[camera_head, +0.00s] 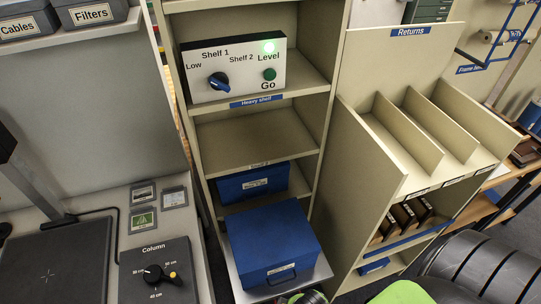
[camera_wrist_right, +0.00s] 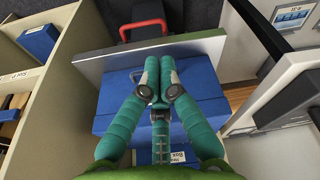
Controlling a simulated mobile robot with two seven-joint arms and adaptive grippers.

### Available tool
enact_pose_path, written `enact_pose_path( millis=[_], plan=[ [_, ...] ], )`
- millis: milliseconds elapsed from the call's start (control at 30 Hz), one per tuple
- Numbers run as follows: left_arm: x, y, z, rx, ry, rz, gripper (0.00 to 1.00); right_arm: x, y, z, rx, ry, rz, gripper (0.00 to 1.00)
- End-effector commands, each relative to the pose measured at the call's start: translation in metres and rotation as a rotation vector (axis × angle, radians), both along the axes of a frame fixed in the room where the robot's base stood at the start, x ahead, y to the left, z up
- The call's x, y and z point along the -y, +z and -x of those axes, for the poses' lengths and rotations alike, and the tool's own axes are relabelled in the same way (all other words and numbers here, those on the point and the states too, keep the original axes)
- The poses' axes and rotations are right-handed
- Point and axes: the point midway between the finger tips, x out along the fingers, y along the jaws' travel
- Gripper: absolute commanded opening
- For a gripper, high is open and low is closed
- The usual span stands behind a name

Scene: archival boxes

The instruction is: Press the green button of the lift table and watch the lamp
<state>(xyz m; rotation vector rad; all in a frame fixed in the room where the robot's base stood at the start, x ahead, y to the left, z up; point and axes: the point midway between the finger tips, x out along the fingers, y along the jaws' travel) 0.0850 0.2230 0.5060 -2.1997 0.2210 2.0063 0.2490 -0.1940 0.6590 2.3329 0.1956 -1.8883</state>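A white control panel (camera_head: 238,88) stands on the upper shelf. It carries a blue knob (camera_head: 218,81) with Low, Shelf 1 and Shelf 2 around it, and a round green Go button (camera_head: 269,74). The Level lamp (camera_head: 268,47) above the button glows bright green. A blue box (camera_head: 272,241) rests on the grey lift platform (camera_head: 321,268), below the shelves. My right gripper (camera_wrist_right: 160,62) has its teal fingertips together, above the blue box (camera_wrist_right: 112,112) in the wrist view. It is well below the panel. My left gripper is not in view.
Another blue box (camera_head: 252,183) sits on a lower shelf; the shelf above it (camera_head: 255,137) is empty. The Returns rack (camera_head: 365,170) stands close on the right. A desk with a Column knob box (camera_head: 159,272) is at left. A red handle (camera_wrist_right: 143,29) shows beyond the platform.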

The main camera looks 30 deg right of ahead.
Motion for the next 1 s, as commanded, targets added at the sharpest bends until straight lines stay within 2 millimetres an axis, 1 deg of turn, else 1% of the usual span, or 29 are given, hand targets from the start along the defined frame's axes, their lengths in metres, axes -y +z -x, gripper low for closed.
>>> enact_pose_path(
  millis=[33,167,200,267,300,367,400,467,500,567,700,867,900,1000],
  plan=[
    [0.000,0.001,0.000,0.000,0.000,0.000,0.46,-0.001,0.021,-0.009,0.016,0.000,-0.001,0.00],
    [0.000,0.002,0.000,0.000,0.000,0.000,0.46,0.000,0.074,-0.025,0.050,0.015,0.009,0.00],
    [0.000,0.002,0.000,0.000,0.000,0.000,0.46,0.002,0.091,-0.030,0.067,0.029,0.018,0.00],
    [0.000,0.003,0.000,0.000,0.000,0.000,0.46,0.007,0.118,-0.038,0.097,0.065,0.043,0.00],
    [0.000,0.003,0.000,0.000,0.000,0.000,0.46,0.012,0.138,-0.045,0.126,0.103,0.072,0.00],
    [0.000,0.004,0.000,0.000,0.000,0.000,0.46,0.024,0.170,-0.060,0.186,0.199,0.145,0.00],
    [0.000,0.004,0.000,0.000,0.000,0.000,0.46,0.034,0.194,-0.074,0.238,0.295,0.224,0.00],
    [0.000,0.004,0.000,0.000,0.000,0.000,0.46,0.049,0.219,-0.092,0.297,0.435,0.347,0.00],
    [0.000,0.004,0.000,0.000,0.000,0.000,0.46,0.058,0.234,-0.104,0.331,0.524,0.433,0.00],
    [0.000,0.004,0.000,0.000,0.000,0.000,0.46,0.069,0.256,-0.122,0.373,0.656,0.566,0.00],
    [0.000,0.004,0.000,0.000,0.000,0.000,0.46,0.093,0.307,-0.162,0.425,0.950,0.914,0.00],
    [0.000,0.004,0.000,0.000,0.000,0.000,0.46,0.112,0.366,-0.201,0.385,1.255,1.358,0.00],
    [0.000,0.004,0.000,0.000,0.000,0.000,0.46,0.115,0.380,-0.209,0.356,1.323,1.472,0.00],
    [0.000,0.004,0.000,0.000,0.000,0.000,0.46,0.120,0.415,-0.226,0.258,1.467,1.744,0.00]
  ],
)
